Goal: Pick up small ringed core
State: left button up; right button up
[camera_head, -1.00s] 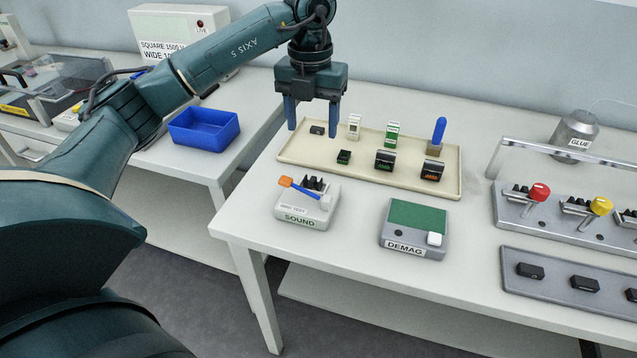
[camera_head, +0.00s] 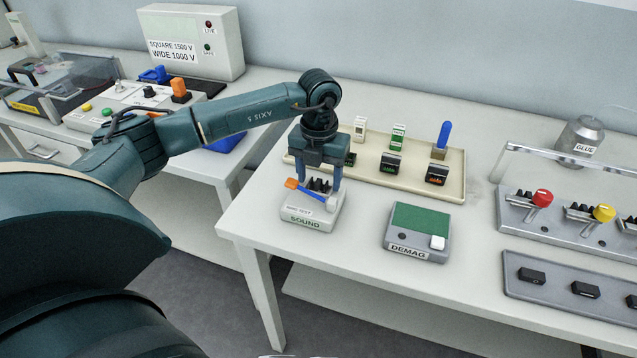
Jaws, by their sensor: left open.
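A cream tray (camera_head: 455,180) on the white table holds several small parts. A small green and black part (camera_head: 351,159) shows at the tray's front left, partly covered by my left gripper. It may be the small ringed core, but it is too small to tell. My right gripper is out of view.
At the tray's back stand a white part (camera_head: 360,128), a green-white part (camera_head: 398,136) and a blue-handled tool (camera_head: 443,138). The DEMAG box (camera_head: 417,232) sits in front.

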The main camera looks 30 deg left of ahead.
pick_arm(q)
jog(key=shift+c, duration=0.3)
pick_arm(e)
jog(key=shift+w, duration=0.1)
pick_arm(q)
jog(key=c, duration=1)
